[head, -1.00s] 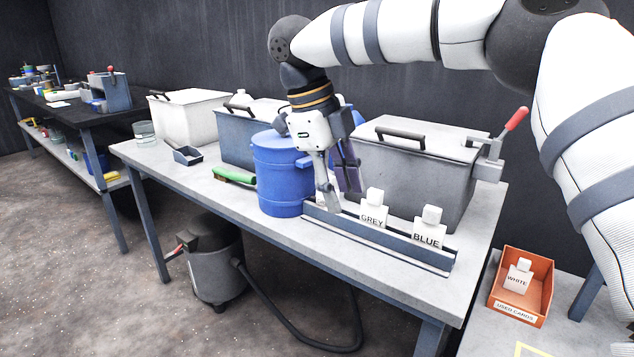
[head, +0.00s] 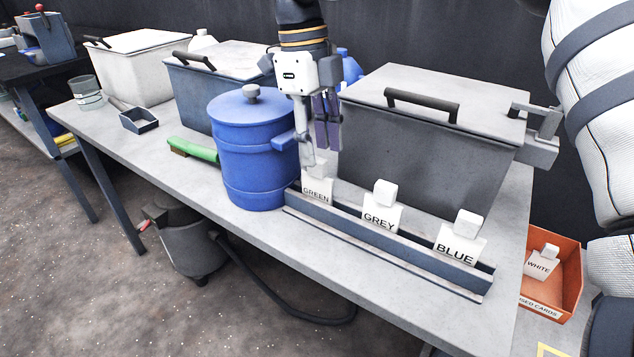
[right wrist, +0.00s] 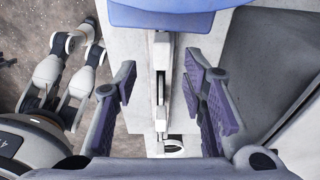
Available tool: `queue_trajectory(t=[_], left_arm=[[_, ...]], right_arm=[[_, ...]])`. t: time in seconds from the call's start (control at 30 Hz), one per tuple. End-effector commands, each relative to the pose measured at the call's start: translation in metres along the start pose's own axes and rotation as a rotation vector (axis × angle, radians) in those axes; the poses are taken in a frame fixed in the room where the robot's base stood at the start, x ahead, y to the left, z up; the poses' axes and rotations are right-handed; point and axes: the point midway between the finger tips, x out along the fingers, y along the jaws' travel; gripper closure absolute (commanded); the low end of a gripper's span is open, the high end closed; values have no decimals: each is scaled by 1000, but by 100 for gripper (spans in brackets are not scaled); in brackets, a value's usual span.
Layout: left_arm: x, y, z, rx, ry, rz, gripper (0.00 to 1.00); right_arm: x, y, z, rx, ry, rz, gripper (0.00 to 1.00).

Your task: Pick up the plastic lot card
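Three white plastic lot cards stand in a long grey rack (head: 400,246) on the table: GREEN (head: 317,192), GREY (head: 382,214) and BLUE (head: 460,246). Each has a narrower top tab. My right gripper (head: 317,155) points down at the GREEN card's top, its fingertips partly covering the tab in the head view. In the right wrist view, the gripper (right wrist: 160,98) is open, its purple-padded fingers well apart on either side of the rack line. Contact with the card cannot be told. My left gripper cannot be made out.
A blue lidded drum (head: 250,150) stands close left of the gripper. A large grey lidded box (head: 430,150) is close behind the rack. A WHITE card (head: 540,262) lies in an orange used-cards bin (head: 570,285) at right. A green-handled brush (head: 193,150) lies left of the drum.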

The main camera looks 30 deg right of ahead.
Motion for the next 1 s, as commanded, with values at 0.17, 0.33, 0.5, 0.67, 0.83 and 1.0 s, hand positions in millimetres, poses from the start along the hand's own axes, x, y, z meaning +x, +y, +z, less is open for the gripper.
queue_trajectory(t=[0.17, 0.33, 0.5, 0.67, 0.83, 1.0], left_arm=[[3, 0, 2, 0, -9, 0, 62], [2, 0, 1, 0, -6, 0, 62], [2, 0, 1, 1, -6, 0, 62], [2, 0, 1, 1, -6, 0, 62], [2, 0, 1, 1, -6, 0, 62], [2, 0, 1, 1, -6, 0, 62]], right_arm=[[35, -2, 10, -1, 5, 0, 62], [49, -1, 9, -1, 1, 0, 62], [49, -1, 9, -1, 0, -1, 64], [48, -1, 10, -1, 0, -1, 100], [48, -1, 10, -1, 0, -1, 100], [48, -1, 10, -1, 0, -1, 100]])
